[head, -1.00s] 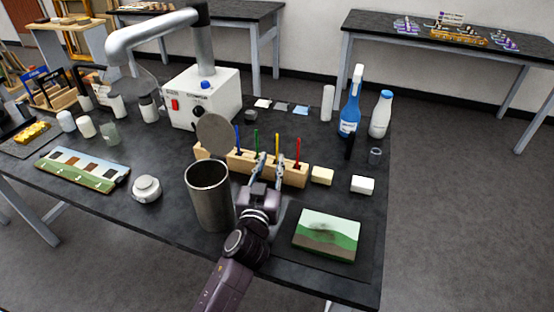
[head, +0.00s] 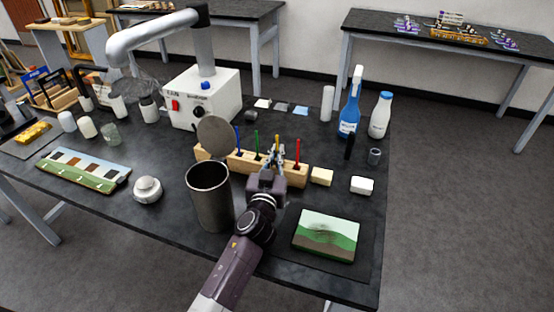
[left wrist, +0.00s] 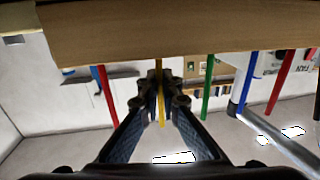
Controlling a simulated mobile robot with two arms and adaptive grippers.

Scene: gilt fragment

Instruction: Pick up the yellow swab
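The yellow swab (head: 277,141) stands upright in the wooden rack (head: 240,164), between the green swab (head: 257,141) and the red swab (head: 298,151). In the left wrist view the yellow swab (left wrist: 161,84) runs between the fingertips (left wrist: 161,100), below the rack's wooden edge (left wrist: 160,30). The swab's lower part is hidden in the head view. My right gripper is not in view.
A metal canister (head: 211,198) with its lid raised stands just left of my left arm. A small painting (head: 326,236) lies on a dark mat to the right. Pale blocks (head: 322,176) sit right of the rack. A blue spray bottle (head: 350,112) stands behind.

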